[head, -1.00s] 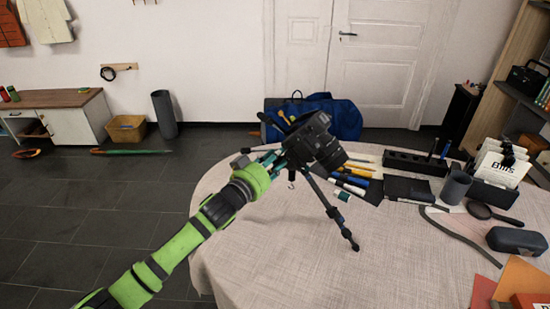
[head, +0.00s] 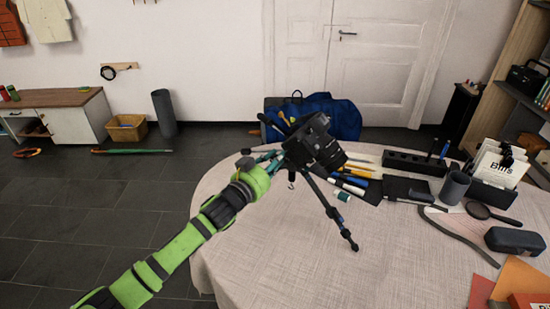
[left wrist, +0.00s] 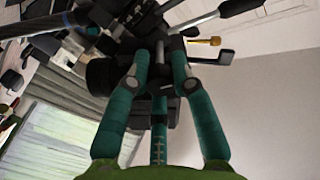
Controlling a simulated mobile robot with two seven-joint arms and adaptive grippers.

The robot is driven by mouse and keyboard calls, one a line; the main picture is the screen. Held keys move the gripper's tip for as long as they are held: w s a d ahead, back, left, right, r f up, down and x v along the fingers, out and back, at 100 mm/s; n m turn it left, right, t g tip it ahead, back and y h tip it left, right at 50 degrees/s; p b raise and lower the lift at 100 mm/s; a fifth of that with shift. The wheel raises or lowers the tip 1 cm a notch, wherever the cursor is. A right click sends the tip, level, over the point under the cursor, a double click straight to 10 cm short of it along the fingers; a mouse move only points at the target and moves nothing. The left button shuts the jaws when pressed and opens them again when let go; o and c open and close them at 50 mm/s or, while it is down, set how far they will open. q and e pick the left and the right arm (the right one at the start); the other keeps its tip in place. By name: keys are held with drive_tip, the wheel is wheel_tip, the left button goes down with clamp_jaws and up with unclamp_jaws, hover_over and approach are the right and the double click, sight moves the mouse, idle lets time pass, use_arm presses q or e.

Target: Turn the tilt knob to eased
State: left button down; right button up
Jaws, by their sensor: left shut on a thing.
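A black camera (head: 315,143) sits on a dark tripod (head: 330,208) on the round table, its lens tipped down to the right. My left gripper (head: 272,159) reaches in from the left at the tripod head, just below and behind the camera. In the left wrist view its teal fingers (left wrist: 160,72) are closed around a small dark part under the camera, at the tilt knob. The fingers mostly hide the knob, and its setting cannot be read. My right gripper is in neither view.
The round table (head: 300,265) has a pale cloth, clear at the front. Pens, a dark pen block (head: 415,163), a dark cup (head: 455,187), a magnifier (head: 492,213) and a glasses case (head: 516,240) lie to the right. A blue bag (head: 335,115) stands behind.

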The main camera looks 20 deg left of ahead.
use_arm(q)
drive_tip(key=m+p, duration=0.1)
drive_tip(key=m, duration=0.5)
drive_tip(key=shift+r+m, duration=0.1)
drive_tip(key=shift+m, duration=0.2)
drive_tip(key=m, duration=0.6)
drive_tip(key=shift+m, duration=0.3)
drive_tip(key=c, duration=1.3)
unclamp_jaws()
drive_tip(key=v, duration=1.2)
